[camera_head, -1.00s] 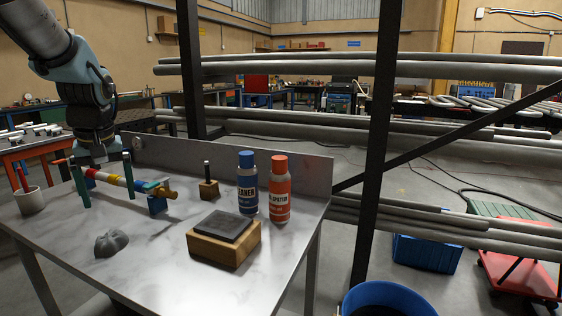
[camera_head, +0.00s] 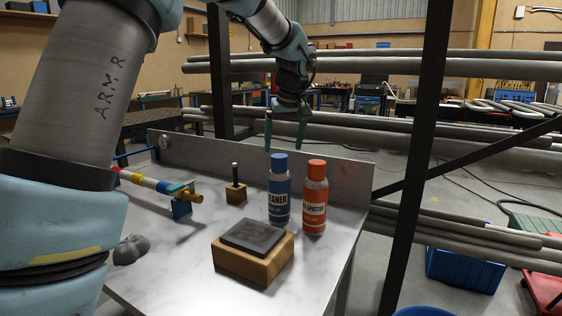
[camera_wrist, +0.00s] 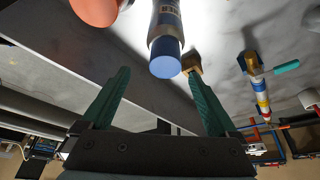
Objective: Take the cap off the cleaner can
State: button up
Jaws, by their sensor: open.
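The cleaner can (camera_head: 279,199) is blue with a white label and stands upright on the metal table. Its blue cap (camera_head: 279,162) is on its top. In the wrist view the can (camera_wrist: 168,18) shows from above, with the cap (camera_wrist: 165,58) ahead of the fingers and between their lines. My gripper (camera_head: 285,150) is open and empty, with green fingers pointing down, above and seemingly behind the cap. In the wrist view my gripper (camera_wrist: 160,85) has its fingers well apart, touching nothing that I can see.
A red spatter can (camera_head: 314,203) stands close on the right of the cleaner can. A wooden block with a dark plate (camera_head: 253,258) is in front. A small block with a peg (camera_head: 236,190) and a striped rod (camera_head: 150,183) are left. A raised back panel (camera_head: 345,175) runs behind.

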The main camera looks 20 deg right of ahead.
aim_at(279, 156)
jog(key=shift+a+p+x, duration=0.2)
jog(key=shift+p+x, duration=0.3)
jog(key=shift+x, duration=0.8)
jog(key=shift+a+p+x, duration=0.2)
jog(key=shift+p+x, duration=0.3)
jog(key=shift+x, duration=0.8)
jog(key=c, duration=1.4)
